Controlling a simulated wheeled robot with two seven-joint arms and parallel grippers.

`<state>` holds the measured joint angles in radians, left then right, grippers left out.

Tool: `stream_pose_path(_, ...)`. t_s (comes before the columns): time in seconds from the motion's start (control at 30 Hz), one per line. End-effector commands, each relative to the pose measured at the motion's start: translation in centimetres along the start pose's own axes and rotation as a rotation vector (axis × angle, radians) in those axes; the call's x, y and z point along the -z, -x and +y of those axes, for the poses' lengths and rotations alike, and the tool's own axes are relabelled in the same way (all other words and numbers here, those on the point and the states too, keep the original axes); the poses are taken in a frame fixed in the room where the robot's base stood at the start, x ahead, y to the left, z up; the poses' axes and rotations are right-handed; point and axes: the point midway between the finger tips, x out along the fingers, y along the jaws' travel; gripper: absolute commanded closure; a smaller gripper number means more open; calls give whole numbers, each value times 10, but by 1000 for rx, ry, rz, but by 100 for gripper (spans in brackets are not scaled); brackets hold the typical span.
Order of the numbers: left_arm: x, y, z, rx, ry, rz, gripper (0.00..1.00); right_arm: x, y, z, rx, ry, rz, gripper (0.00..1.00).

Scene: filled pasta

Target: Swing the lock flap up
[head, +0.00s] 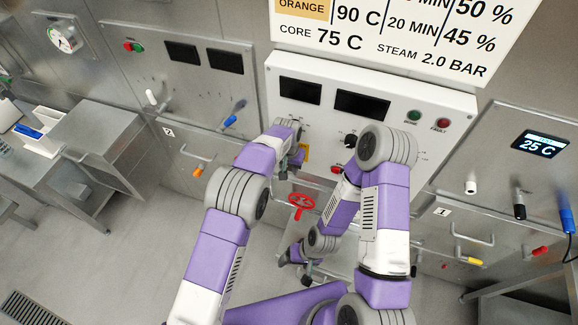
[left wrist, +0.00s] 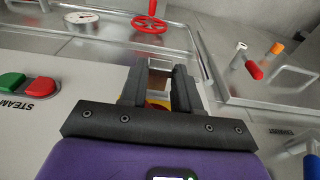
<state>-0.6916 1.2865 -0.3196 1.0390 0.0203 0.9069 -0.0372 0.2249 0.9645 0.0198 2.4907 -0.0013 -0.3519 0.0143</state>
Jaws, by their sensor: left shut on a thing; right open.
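My left gripper (head: 296,158) is at the lower front of the white control panel (head: 400,92). Its fingers (left wrist: 160,90) are shut on a small yellow piece, which I take to be the lock flap (head: 305,152). In the left wrist view the yellow flap (left wrist: 157,102) shows only partly between the dark fingers. The fingers and wrist hide the rest, so I cannot tell its exact angle. My right gripper (head: 295,269) is lower, near the floor side of the cabinet, open and apart from the flap.
A red handwheel (head: 301,201) is just below my left gripper; it also shows in the left wrist view (left wrist: 150,24). A black knob (head: 350,140) is on the panel to the right. Drawer handles (head: 472,240) stick out at right.

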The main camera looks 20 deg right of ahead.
Motion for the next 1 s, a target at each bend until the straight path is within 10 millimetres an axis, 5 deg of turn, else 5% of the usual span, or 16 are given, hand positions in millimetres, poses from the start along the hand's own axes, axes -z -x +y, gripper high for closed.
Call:
stream_pose_path(0.7,2,2,0,0,1,-46,99,0,5,-2,0,0,0,19)
stream_pose_path(0.73,2,2,0,0,1,-46,64,0,5,-2,0,0,0,19)
stream_pose_path(0.87,2,2,0,0,1,-46,44,0,5,-2,0,0,0,19)
stream_pose_path(1.0,2,2,0,0,0,-46,43,0,5,-2,0,0,0,19)
